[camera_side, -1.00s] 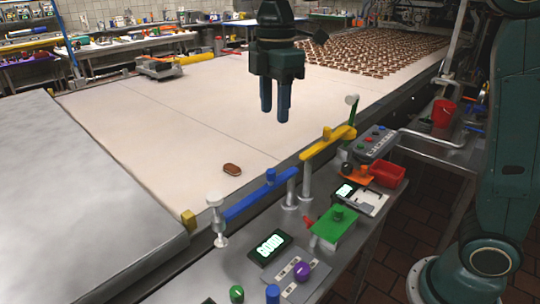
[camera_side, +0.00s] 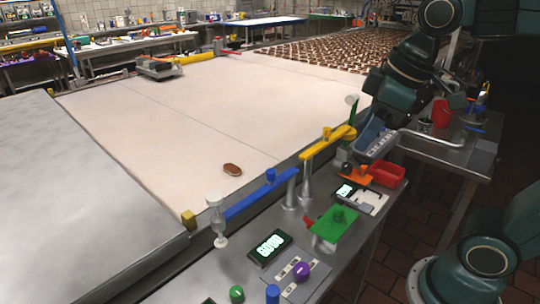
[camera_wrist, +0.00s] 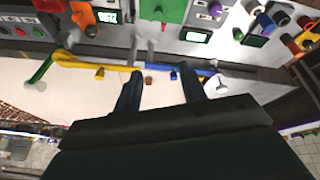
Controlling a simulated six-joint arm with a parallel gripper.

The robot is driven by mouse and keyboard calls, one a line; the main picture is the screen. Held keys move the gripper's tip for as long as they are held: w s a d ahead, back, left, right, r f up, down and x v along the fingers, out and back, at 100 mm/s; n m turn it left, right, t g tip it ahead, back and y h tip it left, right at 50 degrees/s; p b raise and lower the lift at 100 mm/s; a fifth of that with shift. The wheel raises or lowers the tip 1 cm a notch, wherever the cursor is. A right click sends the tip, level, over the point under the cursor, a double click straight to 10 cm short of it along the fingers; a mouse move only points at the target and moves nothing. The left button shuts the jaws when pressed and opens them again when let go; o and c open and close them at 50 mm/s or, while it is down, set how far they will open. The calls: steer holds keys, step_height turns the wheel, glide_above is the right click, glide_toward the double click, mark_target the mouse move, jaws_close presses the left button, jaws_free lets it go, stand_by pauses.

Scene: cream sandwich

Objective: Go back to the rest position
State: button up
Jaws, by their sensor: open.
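My gripper (camera_side: 370,136) is at the right side of the side view, tilted down over the grey control panel, with my arm folded back above it. In the wrist view my gripper (camera_wrist: 160,80) shows two dark fingers spread apart, with nothing held between them. A single brown sandwich cookie (camera_side: 232,169) lies flat on the pale belt, well to the left of my gripper and apart from it.
A blue bar (camera_side: 262,196) and a yellow bar (camera_side: 328,146) stand along the belt's near edge. The side bench holds a red tray (camera_side: 388,174), a green plate (camera_side: 334,224) and a lit display (camera_side: 270,246). Many cookies (camera_side: 320,52) cover the far belt. Mid-belt is clear.

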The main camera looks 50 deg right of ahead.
steer(key=s+d+f+m+t, duration=0.1)
steer(key=s+f+m, duration=0.3)
steer(key=s, duration=0.1)
steer(key=shift+s+t, duration=0.25)
steer(key=shift+t, duration=0.05)
stand_by(0.8)
